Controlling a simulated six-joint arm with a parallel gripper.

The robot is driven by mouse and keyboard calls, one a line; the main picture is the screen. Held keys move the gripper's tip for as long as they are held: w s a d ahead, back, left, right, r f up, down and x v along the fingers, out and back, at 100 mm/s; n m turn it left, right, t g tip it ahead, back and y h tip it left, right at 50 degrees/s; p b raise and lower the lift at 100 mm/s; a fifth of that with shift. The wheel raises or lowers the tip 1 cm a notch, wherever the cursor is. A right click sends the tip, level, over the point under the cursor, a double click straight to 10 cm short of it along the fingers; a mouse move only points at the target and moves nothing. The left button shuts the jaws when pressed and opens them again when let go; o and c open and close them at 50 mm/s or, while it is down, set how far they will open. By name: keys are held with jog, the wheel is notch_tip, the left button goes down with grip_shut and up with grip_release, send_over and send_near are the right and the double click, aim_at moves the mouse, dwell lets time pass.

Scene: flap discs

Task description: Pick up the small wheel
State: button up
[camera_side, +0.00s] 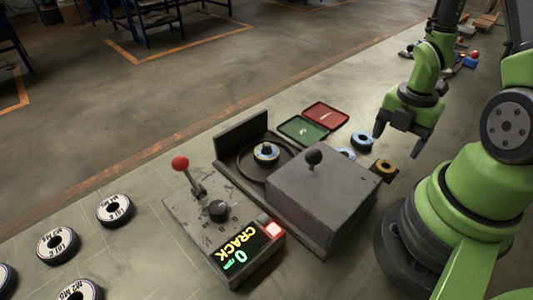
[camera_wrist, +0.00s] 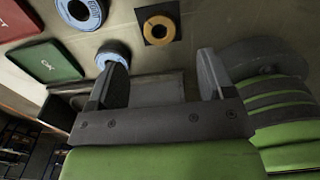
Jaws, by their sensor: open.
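Several small wheels are in view, and I cannot tell which one is meant. A second blue wheel (camera_side: 345,152) is partly hidden by the grey box. An ochre wheel (camera_side: 389,167) lies on a dark square plate. Another small wheel (camera_side: 266,153) sits on the machine's round platform. In the wrist view the ochre wheel (camera_wrist: 171,30) and blue wheels (camera_wrist: 94,18) lie beyond my gripper (camera_wrist: 160,70). It is open and empty, above and apart from them.
A grey machine box with a black knob (camera_side: 330,195) stands left of my gripper. A control box with a red-knobbed lever (camera_side: 190,200) shows "CRACK". Green (camera_side: 302,130) and red (camera_side: 326,115) trays lie behind. Larger labelled discs (camera_side: 115,209) lie at left.

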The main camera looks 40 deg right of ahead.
jog(key=shift+o, duration=0.9)
jog(key=shift+w, duration=0.15)
jog(key=shift+n, duration=0.8)
jog(key=w, duration=0.2)
jog(key=w+a, duration=0.1)
jog(key=w, duration=0.1)
jog(key=shift+w, duration=0.4)
jog(key=w+a+r+n, duration=0.1)
jog(key=w+a+n, duration=0.1)
jog(key=w+a, duration=0.45)
notch_tip(320, 180, up, 4)
jog(key=n, duration=0.4)
send_over(267, 143)
jog(key=shift+d+f, duration=0.1)
jog(key=shift+d, duration=0.05)
jog(key=shift+a+f, duration=0.25)
jog(key=shift+a, duration=0.05)
notch_tip(267, 143, down, 9)
jog(key=shift+d+f, duration=0.1)
jog(key=shift+c, duration=0.2)
